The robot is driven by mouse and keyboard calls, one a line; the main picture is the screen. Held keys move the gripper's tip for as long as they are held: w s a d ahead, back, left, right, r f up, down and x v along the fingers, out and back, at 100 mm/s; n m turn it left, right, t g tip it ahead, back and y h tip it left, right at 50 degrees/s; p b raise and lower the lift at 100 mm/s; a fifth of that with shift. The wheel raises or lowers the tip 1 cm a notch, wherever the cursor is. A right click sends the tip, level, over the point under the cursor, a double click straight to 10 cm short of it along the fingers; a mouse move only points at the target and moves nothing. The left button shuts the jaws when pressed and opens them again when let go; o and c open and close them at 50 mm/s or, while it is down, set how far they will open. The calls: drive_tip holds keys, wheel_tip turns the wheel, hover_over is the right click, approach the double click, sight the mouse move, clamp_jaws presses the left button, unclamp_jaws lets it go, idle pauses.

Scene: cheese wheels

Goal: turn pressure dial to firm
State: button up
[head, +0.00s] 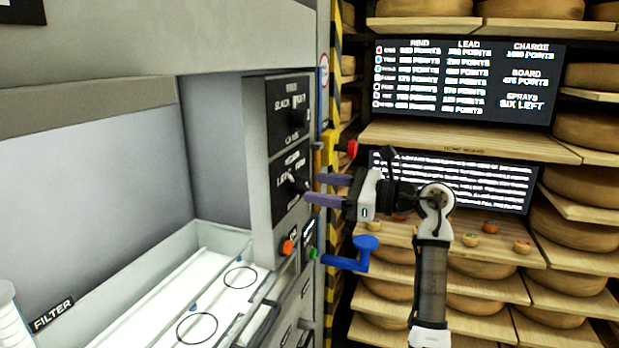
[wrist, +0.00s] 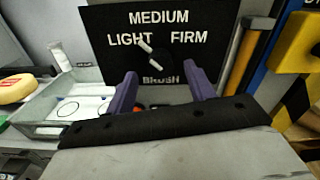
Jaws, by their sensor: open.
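The pressure dial (wrist: 160,58) is a dark knob with a white pointer on a black panel (wrist: 98,45) marked LIGHT, MEDIUM, FIRM and BRUSH. In the wrist view its pointer tilts up and left, on the LIGHT side of upright, away from FIRM at the right. In the head view the dial (head: 297,185) is on the lower black panel of the grey cabinet. My gripper (head: 314,189) has purple fingers, open and empty, aimed at the dial from the right. In the wrist view the open fingers (wrist: 160,73) flank the knob's lower part; I cannot tell whether they touch it.
Another black dial panel (head: 288,115) is above. A red knob on a yellow block (head: 330,149), an orange button (head: 287,247) and a blue crank handle (head: 352,256) are close by. A white tray (head: 165,315) lies lower left. Cheese shelves (head: 480,140) stand at the right.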

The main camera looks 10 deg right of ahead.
sight(308, 186)
drive_tip(key=shift+p+x, duration=0.35)
drive_tip(key=shift+x, duration=1.25)
drive_tip(key=c, duration=1)
